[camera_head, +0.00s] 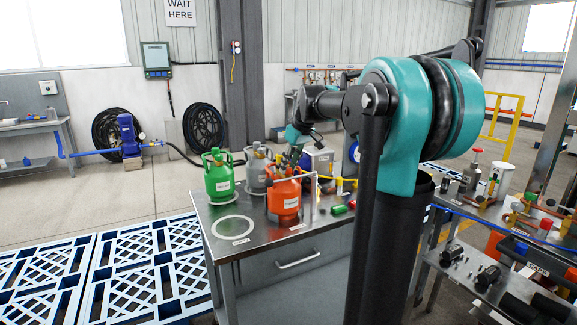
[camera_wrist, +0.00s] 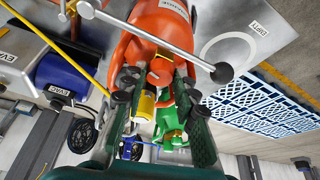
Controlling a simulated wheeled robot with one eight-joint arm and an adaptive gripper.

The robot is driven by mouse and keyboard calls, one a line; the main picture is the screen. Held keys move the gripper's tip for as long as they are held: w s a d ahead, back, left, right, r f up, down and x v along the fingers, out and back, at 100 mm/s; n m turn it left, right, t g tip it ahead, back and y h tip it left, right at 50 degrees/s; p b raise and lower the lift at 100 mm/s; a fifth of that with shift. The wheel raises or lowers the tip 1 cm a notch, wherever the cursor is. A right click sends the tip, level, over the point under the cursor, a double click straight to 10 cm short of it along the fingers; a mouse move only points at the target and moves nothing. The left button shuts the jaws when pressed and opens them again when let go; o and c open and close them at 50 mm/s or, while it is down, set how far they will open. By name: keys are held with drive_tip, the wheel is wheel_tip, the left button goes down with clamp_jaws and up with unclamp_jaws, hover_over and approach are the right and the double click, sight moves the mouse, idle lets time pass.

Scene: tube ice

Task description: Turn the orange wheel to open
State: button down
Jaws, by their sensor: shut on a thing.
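The orange gas cylinder (camera_head: 285,197) stands on the steel-topped table. It also shows at the top of the wrist view (camera_wrist: 165,22). My gripper (camera_head: 292,160) reaches down to the cylinder's top from behind. In the wrist view my gripper's dark fingers (camera_wrist: 158,88) are shut around the orange wheel (camera_wrist: 160,66) at the cylinder's valve. Only a small part of the wheel shows between the fingertips, so its turn angle cannot be told. A yellow-capped part (camera_wrist: 145,106) lies close to the left finger.
A green cylinder (camera_head: 217,176) and a grey cylinder (camera_head: 257,170) stand beside the orange one. A metal bar with a dark ball end (camera_wrist: 222,73) crosses close to the fingers. An empty marked ring (camera_head: 233,227) lies at the table's front left. Blue pallets (camera_head: 125,275) cover the floor at left.

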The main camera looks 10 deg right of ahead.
drive_tip(key=n, duration=0.1)
drive_tip(key=n+y, duration=0.1)
drive_tip(key=n, duration=0.1)
drive_tip(key=shift+w+d+n+g, duration=0.15)
drive_tip(key=shift+n+g, duration=0.15)
drive_tip(key=shift+g, duration=0.1)
drive_tip(key=shift+w+n+g+y, duration=0.1)
drive_tip(key=shift+n+g+y, duration=0.45)
drive_tip(key=shift+n, duration=1.35)
drive_tip(key=c, duration=1.5)
unclamp_jaws()
drive_tip(key=shift+o, duration=0.2)
drive_tip(key=v, duration=1.2)
drive_tip(key=shift+w, duration=0.15)
